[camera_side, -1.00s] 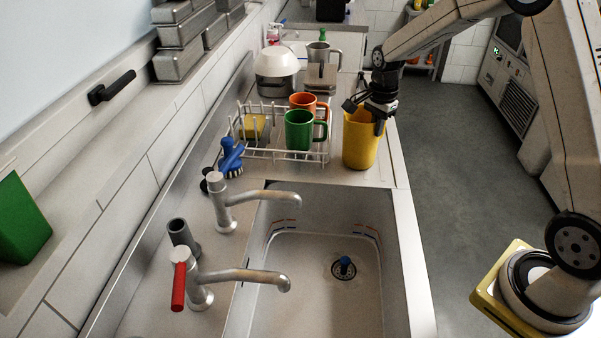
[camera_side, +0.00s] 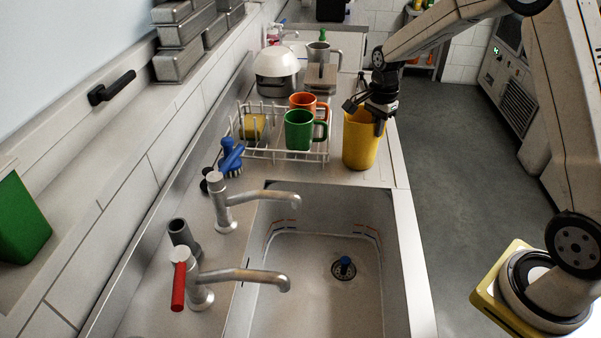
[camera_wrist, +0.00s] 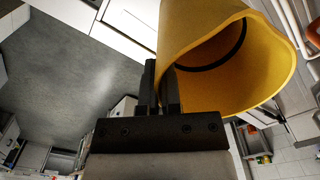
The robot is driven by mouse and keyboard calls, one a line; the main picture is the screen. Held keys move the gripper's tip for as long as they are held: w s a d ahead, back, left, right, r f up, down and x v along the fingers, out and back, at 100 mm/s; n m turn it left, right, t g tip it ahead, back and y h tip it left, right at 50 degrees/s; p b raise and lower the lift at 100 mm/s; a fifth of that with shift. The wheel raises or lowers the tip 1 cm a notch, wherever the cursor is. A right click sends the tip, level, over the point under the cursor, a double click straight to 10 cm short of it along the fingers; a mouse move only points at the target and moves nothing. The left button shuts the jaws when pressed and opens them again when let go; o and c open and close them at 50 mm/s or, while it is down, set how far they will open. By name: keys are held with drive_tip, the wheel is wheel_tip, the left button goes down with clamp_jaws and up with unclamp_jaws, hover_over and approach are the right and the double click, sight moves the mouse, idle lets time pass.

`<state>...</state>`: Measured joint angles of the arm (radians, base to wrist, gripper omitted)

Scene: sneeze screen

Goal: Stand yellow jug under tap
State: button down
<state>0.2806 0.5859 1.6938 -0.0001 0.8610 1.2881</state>
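The yellow jug (camera_side: 359,151) stands upright on the counter behind the sink, right of the dish rack. In the wrist view the jug (camera_wrist: 205,50) shows its open mouth, close to my fingers. My gripper (camera_side: 379,126) points down at the jug's right rim. In the wrist view my gripper (camera_wrist: 161,88) has its two dark fingers close together, one on each side of the jug's wall, shut on it. The near tap (camera_side: 240,275) has a red handle, and the far tap (camera_side: 262,196) is plain metal. Both spouts reach over the sink's left side. The jug's handle is not seen.
The rack (camera_side: 285,156) holds a green mug (camera_side: 298,131), an orange mug (camera_side: 303,100) and a yellow sponge (camera_side: 254,127).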

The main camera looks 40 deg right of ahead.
drive_tip(key=shift+s, duration=0.1)
idle(0.3)
drive_tip(key=shift+r, duration=2)
drive_tip(key=s+a+n, duration=0.1)
drive_tip(key=a+n, duration=0.2)
drive_tip(key=n, duration=0.6)
drive_tip(key=s+a+f+n, duration=0.1)
drive_tip(key=a+n, duration=0.2)
drive_tip(key=n, duration=0.6)
drive_tip(key=shift+s+f, duration=0.15)
drive_tip(key=shift+s, duration=0.1)
drive_tip(key=shift+a, duration=0.1)
